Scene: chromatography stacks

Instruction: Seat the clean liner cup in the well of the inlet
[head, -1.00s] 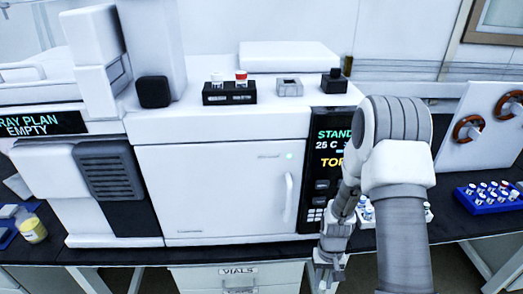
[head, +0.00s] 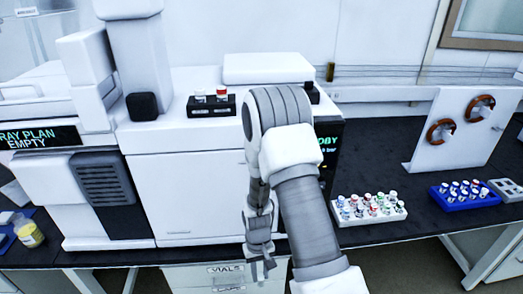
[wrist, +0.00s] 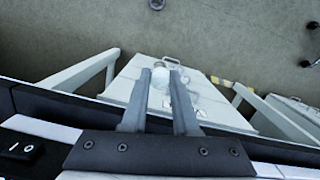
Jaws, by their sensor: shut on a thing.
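My gripper (head: 262,270) hangs low in front of the instrument, beside the bench's front edge. In the wrist view, my gripper (wrist: 158,78) is shut on a small pale, rounded thing (wrist: 160,77), apparently the liner cup; its marks are too small to read. In the head view I cannot make out the cup. The grey block with a round opening on the instrument top, likely the inlet, is hidden behind my arm now.
A black holder (head: 198,112) with a white and a red-topped piece stands on the instrument (head: 185,185). A white vial rack (head: 370,220) and a blue rack (head: 465,205) stand to the right. A drawer unit (wrist: 120,92) is below the gripper.

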